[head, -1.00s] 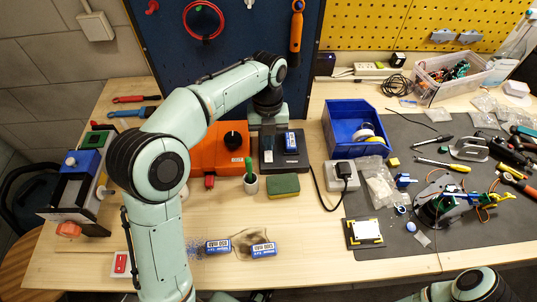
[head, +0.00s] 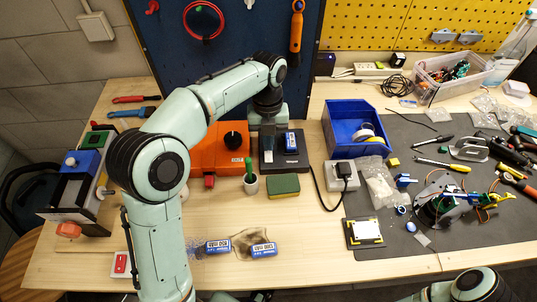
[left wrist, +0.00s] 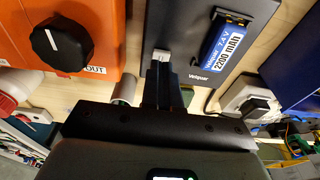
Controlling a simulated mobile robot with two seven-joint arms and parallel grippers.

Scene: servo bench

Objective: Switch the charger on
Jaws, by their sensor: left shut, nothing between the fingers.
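The charger (head: 297,162) is a flat dark box on the bench, right of an orange unit. A blue battery (head: 290,141) sits on its right side, marked 2200 mAh in the left wrist view (left wrist: 221,42). The charger's dark face (left wrist: 184,37) fills the top middle of that view. A small pale grey piece, perhaps the switch (left wrist: 161,58), shows at its lower left edge, right at my fingertips. My left gripper (left wrist: 164,76) is shut and empty, over the charger's left part; I cannot tell whether it touches. My right gripper is out of view.
The orange unit (head: 204,154) with a black knob stands close on the left. A cup with a green-handled tool (head: 250,184) and a sponge (head: 284,186) stand in front. A blue bin (head: 342,150) is at right.

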